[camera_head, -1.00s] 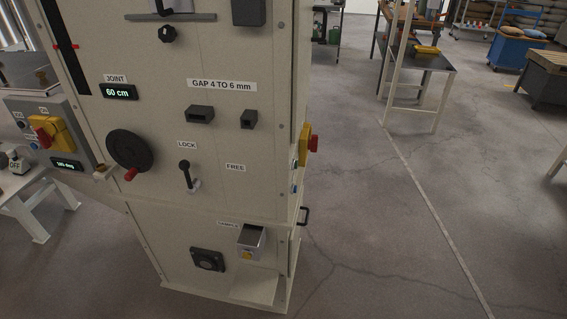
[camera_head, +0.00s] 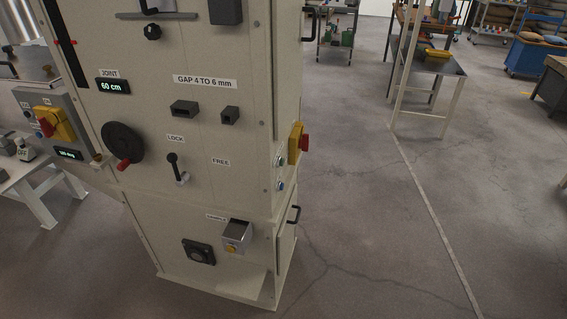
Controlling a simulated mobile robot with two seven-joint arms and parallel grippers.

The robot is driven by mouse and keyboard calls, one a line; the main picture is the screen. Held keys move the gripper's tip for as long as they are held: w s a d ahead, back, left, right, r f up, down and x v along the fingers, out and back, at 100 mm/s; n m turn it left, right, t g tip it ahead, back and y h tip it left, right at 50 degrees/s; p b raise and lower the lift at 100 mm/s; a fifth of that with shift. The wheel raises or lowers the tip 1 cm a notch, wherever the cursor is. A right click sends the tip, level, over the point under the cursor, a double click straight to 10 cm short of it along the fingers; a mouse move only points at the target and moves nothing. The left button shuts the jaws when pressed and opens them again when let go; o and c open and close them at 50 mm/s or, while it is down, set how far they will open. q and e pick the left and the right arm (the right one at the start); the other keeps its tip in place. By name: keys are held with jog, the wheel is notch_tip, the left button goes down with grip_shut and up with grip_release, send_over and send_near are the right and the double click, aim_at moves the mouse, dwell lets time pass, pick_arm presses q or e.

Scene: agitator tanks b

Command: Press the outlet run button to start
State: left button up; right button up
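A tall cream cabinet (camera_head: 215,140) fills the left and middle of the view. On its narrow right side sit a yellow and red rotary switch (camera_head: 296,143) and two small round controls, an upper one (camera_head: 280,161) and a lower bluish one (camera_head: 280,185). Any labels on these are too small to read, so I cannot tell which control is the outlet run button. The front has a black handwheel (camera_head: 122,144), a lock lever (camera_head: 176,168) and a display (camera_head: 113,87) reading 60 cm. Neither of my grippers shows.
A grey box with another yellow and red switch (camera_head: 55,124) and a white-legged bench (camera_head: 35,190) stand at the left. A door handle (camera_head: 294,215) sticks out from the cabinet's lower right side. The floor (camera_head: 380,230) to the right is clear; a table (camera_head: 430,75) stands farther back.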

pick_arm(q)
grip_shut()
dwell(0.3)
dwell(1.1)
